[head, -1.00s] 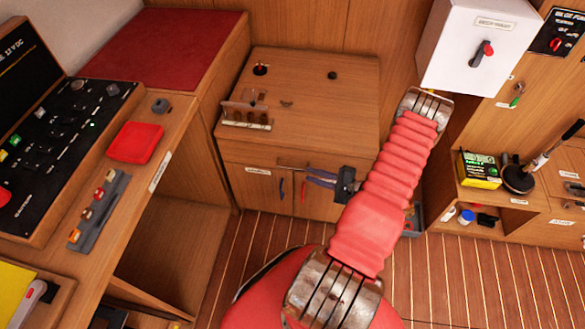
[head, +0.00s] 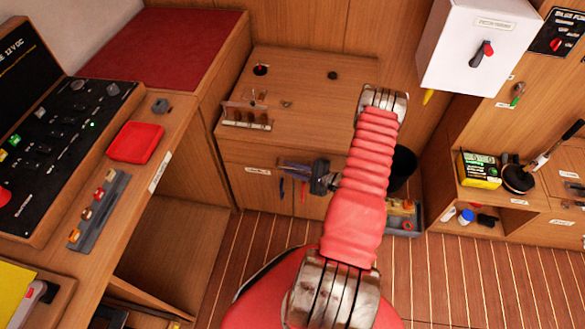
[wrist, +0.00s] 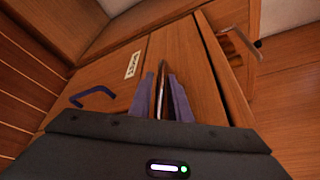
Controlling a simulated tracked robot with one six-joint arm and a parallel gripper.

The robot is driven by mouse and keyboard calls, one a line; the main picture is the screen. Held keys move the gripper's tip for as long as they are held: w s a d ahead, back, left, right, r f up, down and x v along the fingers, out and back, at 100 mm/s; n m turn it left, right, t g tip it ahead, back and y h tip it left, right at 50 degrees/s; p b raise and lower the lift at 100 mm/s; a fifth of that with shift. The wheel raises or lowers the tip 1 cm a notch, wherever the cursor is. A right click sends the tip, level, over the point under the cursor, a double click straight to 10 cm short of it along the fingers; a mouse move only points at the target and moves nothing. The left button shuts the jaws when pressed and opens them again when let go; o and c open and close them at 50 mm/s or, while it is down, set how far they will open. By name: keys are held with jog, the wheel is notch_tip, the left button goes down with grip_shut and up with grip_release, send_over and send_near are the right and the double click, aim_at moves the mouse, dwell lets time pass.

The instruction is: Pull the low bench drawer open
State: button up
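The low bench (head: 330,95) stands against the back wall, its wooden drawer front (head: 235,172) carrying a white label (head: 257,170). The front looks flush with the bench; I see no clear opening. In the wrist view the label (wrist: 133,63) sits left of my fingers, and a thin metal bar handle (wrist: 162,75) runs between them. My gripper (head: 295,168) is at the bench front, right of the label. Its two purple fingers (wrist: 162,95) lie on either side of the bar and look apart, with a narrow gap. Contact with the bar is unclear.
A blue hook (head: 281,188) and a red piece (head: 303,188) hang below my fingers; the hook also shows in the wrist view (wrist: 92,95). A rack (head: 246,117) stands on the bench. A grey tray (head: 405,218) lies right. The floor before the bench is clear.

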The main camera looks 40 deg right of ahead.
jog(key=shift+c, duration=0.5)
grip_shut()
